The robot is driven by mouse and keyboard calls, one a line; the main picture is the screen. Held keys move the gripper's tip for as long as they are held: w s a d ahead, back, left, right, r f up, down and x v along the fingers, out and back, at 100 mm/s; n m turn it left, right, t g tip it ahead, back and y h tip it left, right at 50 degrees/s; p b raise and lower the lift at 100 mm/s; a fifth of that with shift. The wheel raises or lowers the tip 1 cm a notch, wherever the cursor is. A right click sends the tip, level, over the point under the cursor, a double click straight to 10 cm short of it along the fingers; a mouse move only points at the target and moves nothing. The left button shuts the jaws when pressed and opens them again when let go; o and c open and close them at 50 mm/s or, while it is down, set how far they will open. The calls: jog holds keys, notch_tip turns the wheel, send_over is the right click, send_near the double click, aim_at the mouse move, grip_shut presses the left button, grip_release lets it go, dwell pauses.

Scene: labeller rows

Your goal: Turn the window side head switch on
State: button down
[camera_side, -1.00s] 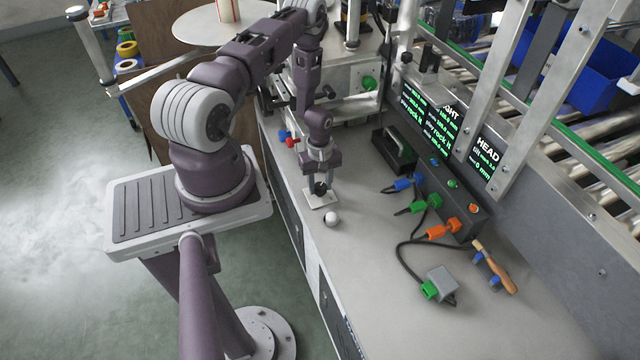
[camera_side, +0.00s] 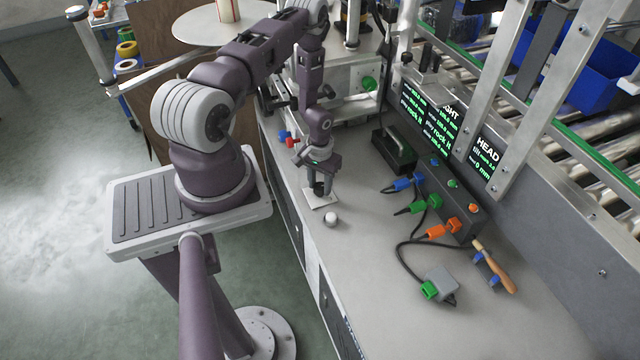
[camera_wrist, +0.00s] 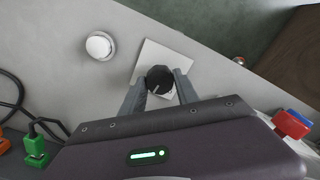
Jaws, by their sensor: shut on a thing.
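A black rotary knob (camera_wrist: 160,77) stands on a small white square plate (camera_wrist: 170,52) on the bench. The plate also shows in the side view (camera_side: 321,203). My gripper (camera_side: 318,190) points down over the plate and is shut on the black knob, with one finger on each side of it in the wrist view (camera_wrist: 160,90). A mark shows on the knob's top, but I cannot read its setting. No label naming the switch is legible.
A white round knob (camera_side: 331,219) sits close beside the plate. Red (camera_side: 292,142) and blue (camera_side: 284,135) pieces are at the bench edge. Blue (camera_side: 402,184), green (camera_side: 418,206) and orange (camera_side: 443,230) plugs lie to the right, before a grey box. The front bench is mostly clear.

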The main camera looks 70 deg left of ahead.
aim_at(320, 186)
jog(key=m, duration=0.3)
jog(key=shift+m, duration=2.1)
jog(key=c, duration=0.9)
grip_release()
notch_tip(320, 186, up, 7)
jog(key=shift+r, duration=0.1)
